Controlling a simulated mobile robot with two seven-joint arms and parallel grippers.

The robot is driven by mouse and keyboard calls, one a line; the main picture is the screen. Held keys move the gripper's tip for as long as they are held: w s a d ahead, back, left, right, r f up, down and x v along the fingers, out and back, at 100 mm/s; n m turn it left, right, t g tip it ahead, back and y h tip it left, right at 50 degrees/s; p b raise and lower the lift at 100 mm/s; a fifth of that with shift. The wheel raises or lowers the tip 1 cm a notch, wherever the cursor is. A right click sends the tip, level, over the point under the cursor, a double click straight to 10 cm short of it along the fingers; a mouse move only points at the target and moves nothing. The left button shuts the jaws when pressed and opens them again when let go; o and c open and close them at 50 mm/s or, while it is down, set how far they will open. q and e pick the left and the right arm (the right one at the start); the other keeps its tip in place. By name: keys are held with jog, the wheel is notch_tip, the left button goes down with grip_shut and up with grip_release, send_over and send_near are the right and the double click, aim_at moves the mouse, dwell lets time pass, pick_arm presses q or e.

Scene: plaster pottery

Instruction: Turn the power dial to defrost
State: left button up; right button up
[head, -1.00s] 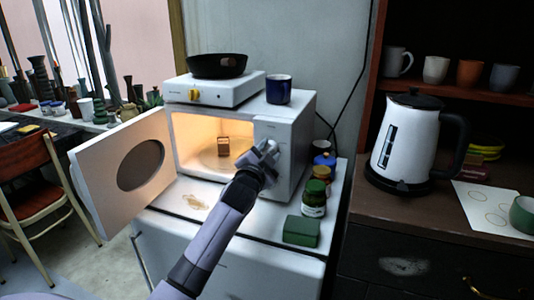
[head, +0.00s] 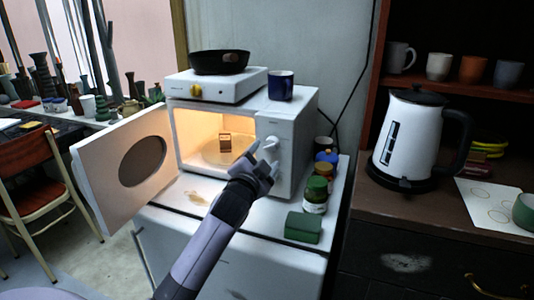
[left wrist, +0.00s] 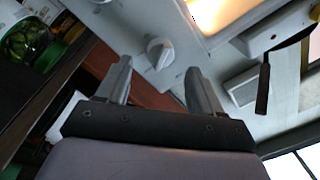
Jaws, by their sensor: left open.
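The white microwave (head: 289,118) stands with its door (head: 96,163) swung wide open to the left and its inside lit. Its pale power dial (head: 271,143) is on the control panel right of the opening, partly hidden by my gripper. My left gripper (head: 263,163) is open and empty in front of the panel. In the left wrist view, the round dial (left wrist: 160,52) lies beyond the gap between the open fingers (left wrist: 158,85), apparently without contact. The setting marks are too small to read. My right gripper is not in view.
A small brown block (head: 225,142) sits inside the microwave. A hotplate (head: 216,87) with a black pan (head: 218,62) and a blue mug (head: 281,86) stand on top. Jars (head: 316,195) and a green box (head: 303,227) crowd the right. A kettle (head: 407,143) stands farther right.

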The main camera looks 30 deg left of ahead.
pick_arm(q)
jog(key=shift+v, duration=1.2)
jog(key=s+d+f+n+g+h, duration=0.1)
jog(key=s+d+f+g, duration=0.25)
jog(key=s+f, duration=0.4)
jog(key=s+d+f+n+g+h, duration=0.1)
jog(key=s+d+f+n+g, duration=0.2)
jog(key=s+f, duration=0.4)
jog(key=s+d+f+g+h, duration=0.2)
jog(key=s+d+f+g, duration=0.2)
jog(key=s, duration=0.5)
jog(key=s+d+f+g+h, duration=0.1)
jog(key=s+d+f+g, duration=0.25)
jog(key=s, duration=0.65)
jog(key=w+d+f+t+h, duration=0.2)
jog(key=w+f+t, duration=0.4)
jog(key=f, duration=0.3)
jog(key=shift+d+f+t, duration=0.2)
jog(key=shift+d+t, duration=0.1)
jog(key=shift+d, duration=0.2)
